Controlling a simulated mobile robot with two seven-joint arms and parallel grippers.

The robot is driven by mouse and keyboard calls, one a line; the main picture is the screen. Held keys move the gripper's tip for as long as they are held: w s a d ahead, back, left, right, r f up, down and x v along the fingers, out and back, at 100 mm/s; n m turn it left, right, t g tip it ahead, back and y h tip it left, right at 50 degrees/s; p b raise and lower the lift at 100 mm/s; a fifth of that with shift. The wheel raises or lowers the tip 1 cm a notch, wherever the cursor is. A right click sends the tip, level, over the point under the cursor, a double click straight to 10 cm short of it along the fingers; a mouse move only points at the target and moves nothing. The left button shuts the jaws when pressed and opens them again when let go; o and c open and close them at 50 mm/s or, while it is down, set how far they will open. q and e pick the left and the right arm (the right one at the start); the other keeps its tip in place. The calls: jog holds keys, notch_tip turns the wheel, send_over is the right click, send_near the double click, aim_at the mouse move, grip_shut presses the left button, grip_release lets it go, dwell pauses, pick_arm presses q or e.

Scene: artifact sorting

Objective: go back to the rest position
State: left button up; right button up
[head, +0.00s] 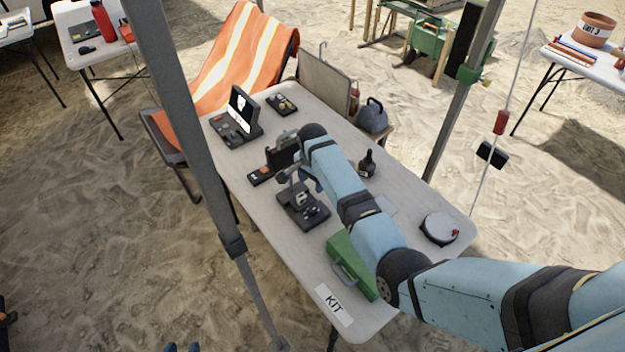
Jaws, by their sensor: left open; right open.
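My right arm reaches in from the right across the white table. Its gripper (303,178) points down above the table, close to the black microscope (303,207). It is open, and I see nothing held in it. The wrist and arm hide part of the table behind them, and whether the fingers touch the microscope is hard to tell. Of my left gripper (182,348), only small blue tips show at the bottom edge, low and left of the table. They are apart, and the rest of it is out of view.
On the table (240,176) stand a green case (345,258), a KIT label (334,305), a dark bottle (367,164), a round container (439,228) and a dark case with a screen (238,115). A grey canopy pole (190,120) rises at left. Open sand lies left.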

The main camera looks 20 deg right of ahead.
dwell(0.3)
jog(key=s+d+f+n+t, duration=0.1)
jog(key=s+d+n, duration=0.2)
jog(key=s, duration=0.6)
jog(key=s+d+n+t, duration=0.1)
jog(key=s+d+n, duration=0.15)
jog(key=s, duration=0.65)
jog(key=s+d+r+n+t, duration=0.1)
jog(key=s+r+n, duration=0.3)
jog(key=s+r, duration=0.55)
jog(key=s+d+r+n+t, duration=0.1)
jog(key=s+r+n, duration=0.3)
jog(key=s, duration=1)
jog(key=w+a+f+t+y, duration=0.1)
jog(key=w+a+f+t, duration=0.2)
jog(key=f, duration=0.4)
jog(key=w+a+f+t+y, duration=0.1)
jog(key=w+a+f+t, duration=0.2)
jog(key=f, duration=0.4)
jog(key=shift+f+n+t+y, duration=0.2)
jog(key=shift+n+t+y, duration=0.2)
jog(key=shift+t, duration=0.1)
jog(key=shift+w+a, duration=0.1)
jog(key=shift+w, duration=0.05)
